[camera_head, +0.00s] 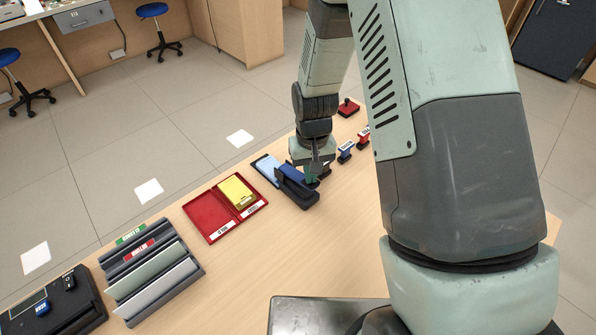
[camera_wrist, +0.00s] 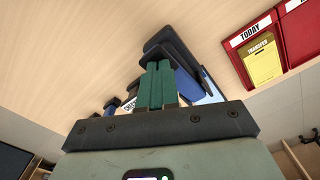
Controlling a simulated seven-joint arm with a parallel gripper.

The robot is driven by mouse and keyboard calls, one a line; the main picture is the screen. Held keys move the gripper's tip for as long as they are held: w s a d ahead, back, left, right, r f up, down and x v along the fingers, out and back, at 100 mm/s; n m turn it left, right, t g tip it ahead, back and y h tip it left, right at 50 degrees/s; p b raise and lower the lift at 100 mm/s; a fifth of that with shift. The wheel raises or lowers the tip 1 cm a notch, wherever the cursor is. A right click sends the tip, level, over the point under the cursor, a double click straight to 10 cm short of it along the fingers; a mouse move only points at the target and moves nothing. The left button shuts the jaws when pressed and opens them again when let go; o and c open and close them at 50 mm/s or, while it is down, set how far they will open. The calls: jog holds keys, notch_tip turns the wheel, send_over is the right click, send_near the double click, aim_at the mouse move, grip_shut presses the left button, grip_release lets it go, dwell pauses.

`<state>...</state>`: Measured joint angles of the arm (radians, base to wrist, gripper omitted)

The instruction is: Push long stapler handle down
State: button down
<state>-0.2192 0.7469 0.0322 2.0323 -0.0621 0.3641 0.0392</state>
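The long stapler (camera_head: 297,188), dark with a blue-grey upper part, lies on the wooden counter near the middle of the head view. In the wrist view the stapler (camera_wrist: 172,42) shows as a dark bar just beyond my fingertips. My gripper (camera_head: 312,181) is at the stapler's right side in the head view, low over the counter. Its two green fingers (camera_wrist: 157,66) are together with nothing visible between them. The fingertips overlap the stapler in the wrist view; I cannot tell whether they touch it. The handle's exact angle is hard to see.
A red open case (camera_head: 210,225) with a yellow pad (camera_head: 236,192) lies left of the stapler. A blue-white paper holder (camera_head: 266,168) is right behind it. Stamps (camera_head: 346,152) stand to the right, close to my arm. A grey slotted rack (camera_head: 150,273) stands front left.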

jog(key=shift+f, duration=0.85)
jog(key=shift+r, duration=4.05)
